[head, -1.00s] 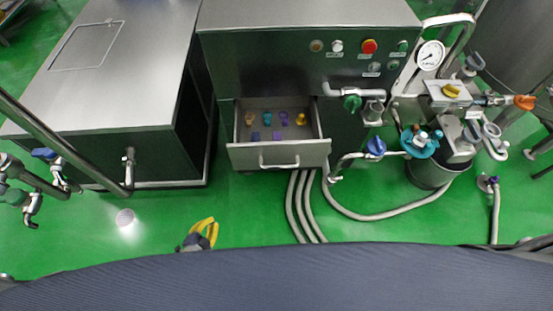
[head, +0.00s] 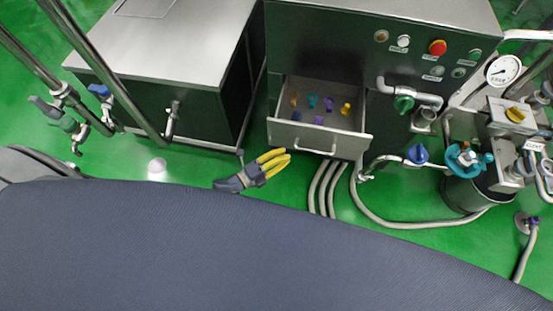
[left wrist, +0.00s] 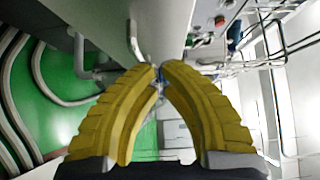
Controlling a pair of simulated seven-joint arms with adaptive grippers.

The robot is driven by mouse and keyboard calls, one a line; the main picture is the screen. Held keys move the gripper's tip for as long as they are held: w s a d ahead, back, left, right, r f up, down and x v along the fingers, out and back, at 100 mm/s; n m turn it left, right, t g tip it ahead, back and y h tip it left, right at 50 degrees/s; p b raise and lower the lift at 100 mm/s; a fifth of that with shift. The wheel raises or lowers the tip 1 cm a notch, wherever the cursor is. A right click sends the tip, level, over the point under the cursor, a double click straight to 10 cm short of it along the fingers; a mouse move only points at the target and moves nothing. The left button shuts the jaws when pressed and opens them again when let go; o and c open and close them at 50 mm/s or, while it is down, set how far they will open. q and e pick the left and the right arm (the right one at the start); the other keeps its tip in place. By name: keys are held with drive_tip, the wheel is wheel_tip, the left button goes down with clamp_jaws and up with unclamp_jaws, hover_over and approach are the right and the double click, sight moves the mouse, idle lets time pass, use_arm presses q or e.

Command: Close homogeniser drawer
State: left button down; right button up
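The homogeniser drawer (head: 318,138) is pulled open at the front of the dark homogeniser cabinet. Its front panel carries a silver bar handle (head: 316,150), and several small coloured fittings lie inside. My left gripper (head: 287,155), with yellow fingers, is just left of the drawer front, near its lower left corner and apart from the handle. In the left wrist view its fingertips (left wrist: 160,66) come almost together with nothing seen held between them. A grey panel, perhaps the drawer front, shows above them there. My right gripper is not in view.
A steel cabinet (head: 180,75) stands left of the homogeniser (head: 385,30). Hoses (head: 328,190) run on the green floor below the drawer's right side. Valves, a gauge (head: 503,70) and a bucket (head: 470,195) stand at right.

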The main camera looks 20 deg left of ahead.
sight(306, 135)
use_arm(q)
drive_tip(key=x, duration=0.4)
drive_tip(key=w+a+x, duration=0.1)
drive_tip(key=x, duration=0.1)
drive_tip(key=shift+w+a, duration=0.15)
drive_tip(key=shift+w, duration=0.8)
